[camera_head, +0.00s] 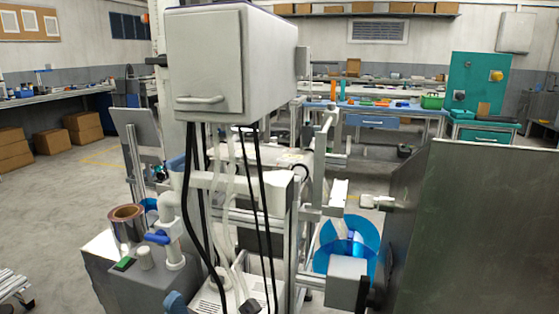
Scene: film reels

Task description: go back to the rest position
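A white and grey machine (205,65) with a box-shaped housing on top stands close in front of me. A blue film reel (366,232) sits low on its right side, behind a light grey block (346,268). A brown, shiny roll of film (127,228) stands on the grey box (150,290) at its left side. I cannot see either of my grippers or arms clearly in this view.
A large dark metal panel (475,230) closes off the right front. A slatted metal piece (12,283) shows at the bottom left edge. Open floor (55,215) lies at left, with cardboard boxes (52,140) beyond. Workbenches (380,112) line the back.

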